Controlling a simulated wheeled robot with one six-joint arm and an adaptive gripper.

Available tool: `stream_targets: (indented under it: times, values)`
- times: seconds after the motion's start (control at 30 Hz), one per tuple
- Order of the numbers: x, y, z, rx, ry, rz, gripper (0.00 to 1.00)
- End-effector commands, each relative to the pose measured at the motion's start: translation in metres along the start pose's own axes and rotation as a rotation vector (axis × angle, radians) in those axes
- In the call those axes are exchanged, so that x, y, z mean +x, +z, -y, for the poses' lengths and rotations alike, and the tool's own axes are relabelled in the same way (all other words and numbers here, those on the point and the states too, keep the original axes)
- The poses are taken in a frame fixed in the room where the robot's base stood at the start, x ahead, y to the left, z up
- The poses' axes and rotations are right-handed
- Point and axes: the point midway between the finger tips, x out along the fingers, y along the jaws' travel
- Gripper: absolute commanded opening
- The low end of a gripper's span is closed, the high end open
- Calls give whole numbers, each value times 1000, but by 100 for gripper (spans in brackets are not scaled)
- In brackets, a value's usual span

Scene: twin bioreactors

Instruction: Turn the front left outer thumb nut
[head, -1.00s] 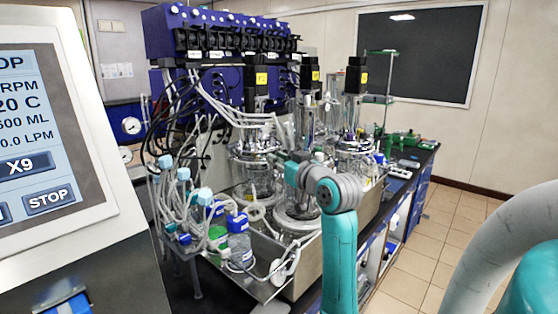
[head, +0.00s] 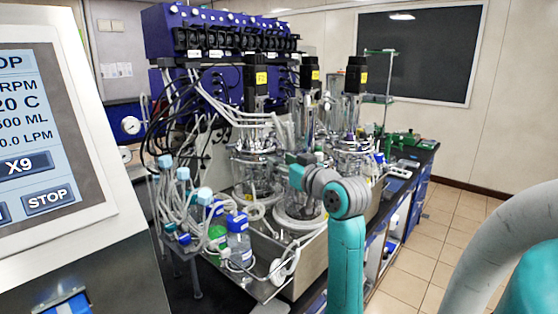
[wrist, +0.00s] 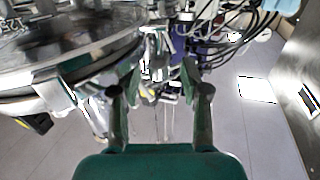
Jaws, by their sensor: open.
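The bioreactors stand on the bench in the head view, with a left glass vessel (head: 254,172) and a right one (head: 355,160) under black motors. In the wrist view a large round metal rim (wrist: 75,65) fills the upper left, with metal fittings along its edge. I cannot tell which fitting is the front left outer thumb nut. My gripper (wrist: 162,80) is open, its two green fingers apart to the right of the rim. Blurred metal parts show beyond and between the fingertips; no contact is visible. In the head view my arm covers part of the vessels, and my fingers are not clear.
Bottles (head: 239,240) and tangled tubing stand left of the vessels in a metal tray (head: 262,285). A screen panel (head: 50,140) is close at the left. A blue pump rack (head: 215,40) stands behind. Free tiled floor (head: 440,235) lies at the right.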

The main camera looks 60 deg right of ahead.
Motion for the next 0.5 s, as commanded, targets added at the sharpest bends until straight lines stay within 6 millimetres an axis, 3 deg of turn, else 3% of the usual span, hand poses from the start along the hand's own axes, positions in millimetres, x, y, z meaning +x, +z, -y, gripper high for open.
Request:
stream_targets:
  times: [0.23,0.5]
  values:
    - [-38,0,-1,-1,4,-1,46]
    - [-53,0,-1,-1,1,0,46]
